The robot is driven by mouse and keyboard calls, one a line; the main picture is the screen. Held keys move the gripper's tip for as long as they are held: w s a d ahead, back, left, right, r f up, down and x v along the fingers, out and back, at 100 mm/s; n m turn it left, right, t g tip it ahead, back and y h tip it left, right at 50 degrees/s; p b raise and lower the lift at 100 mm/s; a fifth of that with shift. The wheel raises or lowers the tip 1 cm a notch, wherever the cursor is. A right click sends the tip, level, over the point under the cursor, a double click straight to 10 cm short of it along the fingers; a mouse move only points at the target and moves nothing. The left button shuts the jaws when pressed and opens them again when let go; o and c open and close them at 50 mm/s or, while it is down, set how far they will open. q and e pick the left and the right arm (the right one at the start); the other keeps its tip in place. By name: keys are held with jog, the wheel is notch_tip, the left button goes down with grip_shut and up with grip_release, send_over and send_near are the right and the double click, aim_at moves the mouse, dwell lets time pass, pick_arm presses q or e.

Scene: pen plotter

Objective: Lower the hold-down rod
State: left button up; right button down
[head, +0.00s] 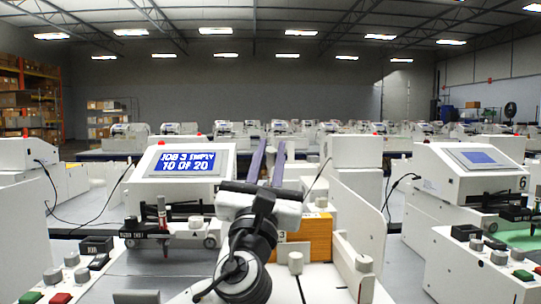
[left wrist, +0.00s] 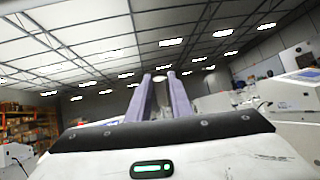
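My left gripper (head: 268,150) points up and away in front of the plotter, its two purple fingers apart with a gap between them. In the left wrist view the fingers (left wrist: 160,80) also stand apart; a pale round shape shows between their tips, too unclear to name. The white plotter (head: 150,190) has a screen (head: 187,163) reading "JOB 3 EMPTY 10 OF 20". I cannot pick out the hold-down rod for certain; my left arm covers part of the machine. My right gripper is not in view.
An orange-brown stack (head: 318,236) stands just right of my left wrist, beside a white side panel (head: 365,215). A red button (head: 61,298) and several knobs are at the lower left. Another plotter (head: 478,170) stands at the right.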

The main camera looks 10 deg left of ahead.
pick_arm(q)
jog(key=shift+o, duration=0.9)
jog(key=shift+r, duration=0.25)
notch_tip(320, 180, up, 8)
jog(key=shift+r+p, duration=0.25)
jog(key=shift+p, duration=0.55)
jog(key=shift+r, duration=0.5)
